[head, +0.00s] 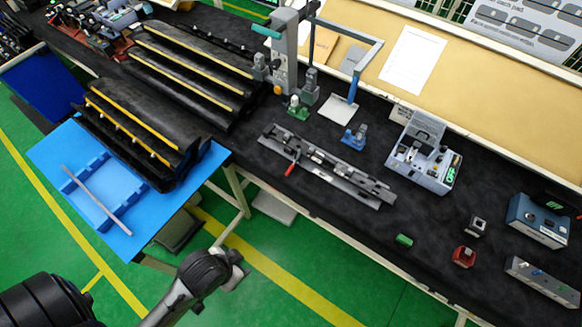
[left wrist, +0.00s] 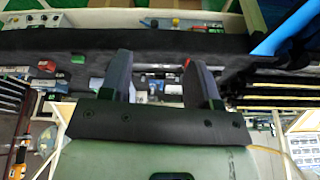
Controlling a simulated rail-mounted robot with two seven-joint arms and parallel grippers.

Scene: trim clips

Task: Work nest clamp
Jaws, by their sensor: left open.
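The work nest (head: 335,172) is a long grey metal fixture lying across the black bench in the middle of the head view. Its clamp has a red handle (head: 290,169) at the front edge, left of the nest's centre. My left gripper (head: 236,270) is below the nest in the head view, out over the green floor in front of the bench. In the left wrist view its two fingers (left wrist: 161,65) are apart with nothing between them. The bench and part of the nest show beyond them, and a small red spot sits near the right finger. My right gripper is not in view.
Black racks with yellow strips (head: 190,65) stand left of the nest. A blue table (head: 60,147) holds a blue tray. A grey post (head: 286,50) stands behind. A control box (head: 425,160), a green block (head: 404,240) and a red block (head: 464,256) are to the right.

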